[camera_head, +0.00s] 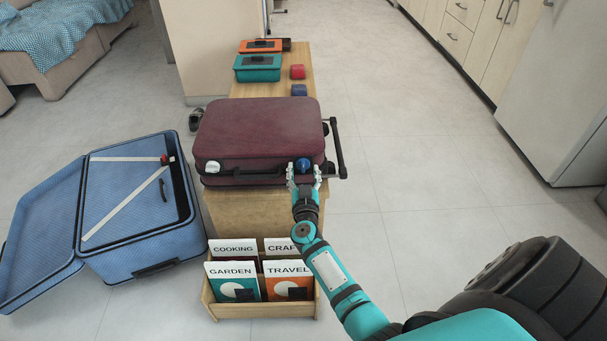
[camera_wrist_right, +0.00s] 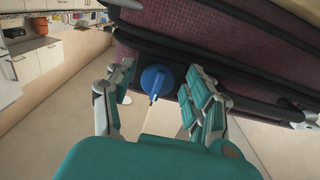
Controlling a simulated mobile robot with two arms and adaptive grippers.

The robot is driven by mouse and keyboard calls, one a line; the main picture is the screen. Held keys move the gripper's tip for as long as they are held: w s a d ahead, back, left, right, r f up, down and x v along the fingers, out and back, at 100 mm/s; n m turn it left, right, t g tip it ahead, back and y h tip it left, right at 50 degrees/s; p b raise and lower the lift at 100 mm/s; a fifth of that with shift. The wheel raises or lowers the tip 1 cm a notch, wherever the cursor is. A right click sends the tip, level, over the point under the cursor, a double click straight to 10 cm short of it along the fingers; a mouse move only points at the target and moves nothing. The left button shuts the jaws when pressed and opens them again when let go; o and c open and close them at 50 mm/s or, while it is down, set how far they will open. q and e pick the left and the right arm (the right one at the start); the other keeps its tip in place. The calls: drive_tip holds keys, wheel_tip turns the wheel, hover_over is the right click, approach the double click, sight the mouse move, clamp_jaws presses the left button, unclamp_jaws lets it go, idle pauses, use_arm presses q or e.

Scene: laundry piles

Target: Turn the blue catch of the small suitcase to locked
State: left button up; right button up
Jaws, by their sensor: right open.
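The small suitcase (camera_head: 255,130) is dark maroon and lies shut on the wooden bench. Its blue catch (camera_head: 303,165) is on the near side, toward the right end. A white catch (camera_head: 212,167) is on the same side, toward the left. My right gripper (camera_head: 304,180) is at the blue catch. In the right wrist view the blue catch (camera_wrist_right: 157,79) is a round knob with a raised grip on a dark plate. The fingers of my right gripper (camera_wrist_right: 158,95) are open on either side of it, with gaps visible. My left gripper is not in view.
A large blue suitcase (camera_head: 150,253) lies open on the floor at left. A wooden rack (camera_head: 262,310) of labelled booklets stands in front of the bench (camera_head: 250,212). Orange and teal boxes (camera_head: 257,68) are on the bench behind. The floor at right is clear.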

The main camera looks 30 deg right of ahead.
drive_tip(key=c, duration=1)
drive_tip(key=shift+c, duration=0.2)
drive_tip(key=m, duration=0.3)
drive_tip(key=m+p, duration=0.1)
drive_tip(key=m, duration=0.4)
drive_tip(key=shift+w+a+r+m, duration=0.15)
drive_tip(key=shift+a+m, duration=0.15)
drive_tip(key=m, duration=0.4)
drive_tip(key=shift+a+r+m, duration=0.1)
drive_tip(key=shift+r+m, duration=0.05)
drive_tip(key=shift+m, duration=0.15)
drive_tip(key=shift+r+m, duration=0.15)
drive_tip(key=shift+m, duration=2.15)
